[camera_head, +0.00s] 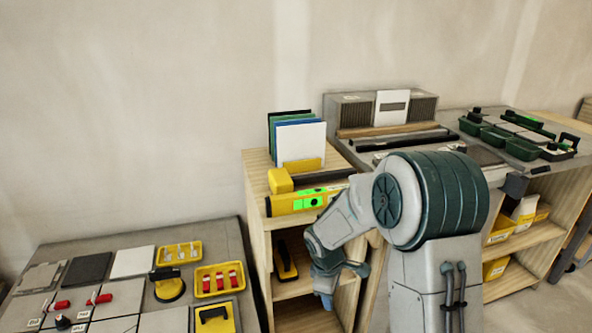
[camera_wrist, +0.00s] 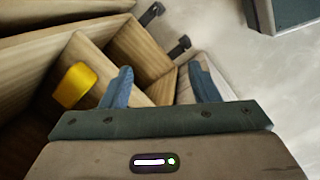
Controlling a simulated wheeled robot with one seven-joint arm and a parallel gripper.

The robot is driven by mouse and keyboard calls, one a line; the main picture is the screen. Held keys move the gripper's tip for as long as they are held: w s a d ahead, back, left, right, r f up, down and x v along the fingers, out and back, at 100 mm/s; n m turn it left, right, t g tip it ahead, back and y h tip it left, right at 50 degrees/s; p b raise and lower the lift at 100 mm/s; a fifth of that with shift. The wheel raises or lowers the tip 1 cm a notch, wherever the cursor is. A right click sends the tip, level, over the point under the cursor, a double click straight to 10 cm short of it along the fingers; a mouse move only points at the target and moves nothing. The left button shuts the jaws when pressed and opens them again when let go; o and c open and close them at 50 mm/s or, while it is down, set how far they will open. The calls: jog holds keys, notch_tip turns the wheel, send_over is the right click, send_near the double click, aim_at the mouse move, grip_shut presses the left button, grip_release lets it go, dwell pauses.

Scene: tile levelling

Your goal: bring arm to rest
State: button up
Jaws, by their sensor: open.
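My arm is folded in front of the wooden shelf unit in the head view. My gripper (camera_head: 338,284) hangs low beside the shelf's open compartments, pointing down. In the wrist view my gripper (camera_wrist: 163,88) shows two blue-grey fingers standing apart, with nothing between them but the wooden shelf parts behind. The gripper is open and empty. Whether it touches the shelf cannot be told.
The shelf unit (camera_head: 259,185) carries a yellow level (camera_head: 296,201) and upright folders (camera_head: 300,141). A yellow tool (camera_head: 285,262) lies inside; a yellow thing (camera_wrist: 74,86) shows in the wrist view. A tiled table (camera_head: 226,237) stands left, a workbench (camera_head: 455,122) right.

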jog(key=s+d+r+m+p, duration=0.2)
jog(key=s+r+m+p, duration=0.2)
jog(key=s+r, duration=0.3)
jog(key=s+d+r+m+t+y+p, duration=0.1)
jog(key=s+r+m+p, duration=0.4)
jog(key=r, duration=1.2)
jog(key=s+d+r+m+p, duration=0.2)
jog(key=s+r+m+p, duration=0.2)
jog(key=s+r+p, duration=0.4)
notch_tip(320, 180, up, 4)
jog(key=shift+s+d+f+m+t+y, duration=0.1)
jog(key=shift+s+d+m+t+y, duration=0.25)
jog(key=shift+s, duration=0.8)
